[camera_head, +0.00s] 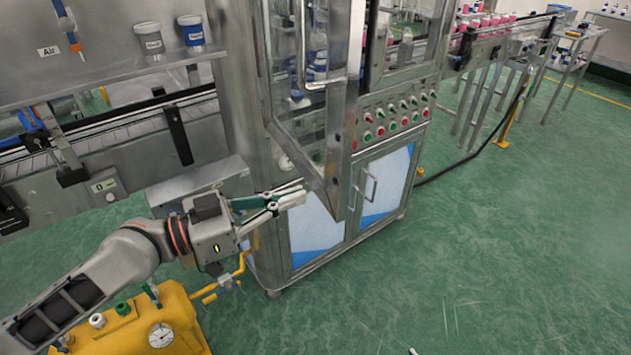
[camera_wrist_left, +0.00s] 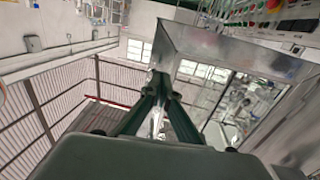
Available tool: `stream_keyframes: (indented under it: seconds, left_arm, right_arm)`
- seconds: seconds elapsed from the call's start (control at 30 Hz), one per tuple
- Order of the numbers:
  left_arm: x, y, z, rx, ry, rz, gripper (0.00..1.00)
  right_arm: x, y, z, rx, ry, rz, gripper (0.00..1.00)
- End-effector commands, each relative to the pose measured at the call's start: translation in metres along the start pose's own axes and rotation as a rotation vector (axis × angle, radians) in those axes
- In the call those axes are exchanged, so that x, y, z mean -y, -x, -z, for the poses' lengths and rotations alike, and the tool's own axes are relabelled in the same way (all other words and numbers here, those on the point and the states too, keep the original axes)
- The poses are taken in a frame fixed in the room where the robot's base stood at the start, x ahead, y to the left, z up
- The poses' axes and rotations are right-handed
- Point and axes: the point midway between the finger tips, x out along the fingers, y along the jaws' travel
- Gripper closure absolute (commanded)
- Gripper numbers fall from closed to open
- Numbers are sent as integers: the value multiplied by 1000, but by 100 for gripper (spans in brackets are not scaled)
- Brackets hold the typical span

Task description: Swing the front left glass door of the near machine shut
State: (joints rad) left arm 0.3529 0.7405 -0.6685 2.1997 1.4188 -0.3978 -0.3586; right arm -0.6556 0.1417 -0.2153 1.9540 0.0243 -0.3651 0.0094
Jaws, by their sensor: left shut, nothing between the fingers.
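The front left glass door (camera_head: 298,125) of the near machine (camera_head: 395,165) stands swung outward, its metal-framed free edge (camera_head: 340,135) toward me. My left gripper (camera_head: 300,196) is shut and empty, with its fingertips beside the door's lower part. I cannot tell whether they touch it. In the left wrist view, the shut fingers (camera_wrist_left: 158,80) point up at a broad metal frame (camera_wrist_left: 235,55) with glass, which looks like the door. My right gripper is not in view.
Below the door are cabinet doors with blue-and-white panels (camera_head: 385,185) and a handle (camera_head: 368,187). A button panel (camera_head: 395,115) is to the right. A yellow tank with a gauge (camera_head: 160,335) stands below my left arm. Green floor at right is open.

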Motion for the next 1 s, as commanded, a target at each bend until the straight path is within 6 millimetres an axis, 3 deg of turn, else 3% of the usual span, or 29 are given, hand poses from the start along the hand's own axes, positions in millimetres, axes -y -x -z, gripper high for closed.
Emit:
stream_keyframes:
  seconds: [0.2,0.4,1.0]
  left_arm:
    - [-1,-29,2,-1,2,-1,100]
    - [0,-45,0,0,2,-1,100]
    - [0,-49,-1,1,1,0,100]
  right_arm:
    - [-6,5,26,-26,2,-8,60]
    - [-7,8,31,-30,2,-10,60]
    - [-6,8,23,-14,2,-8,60]
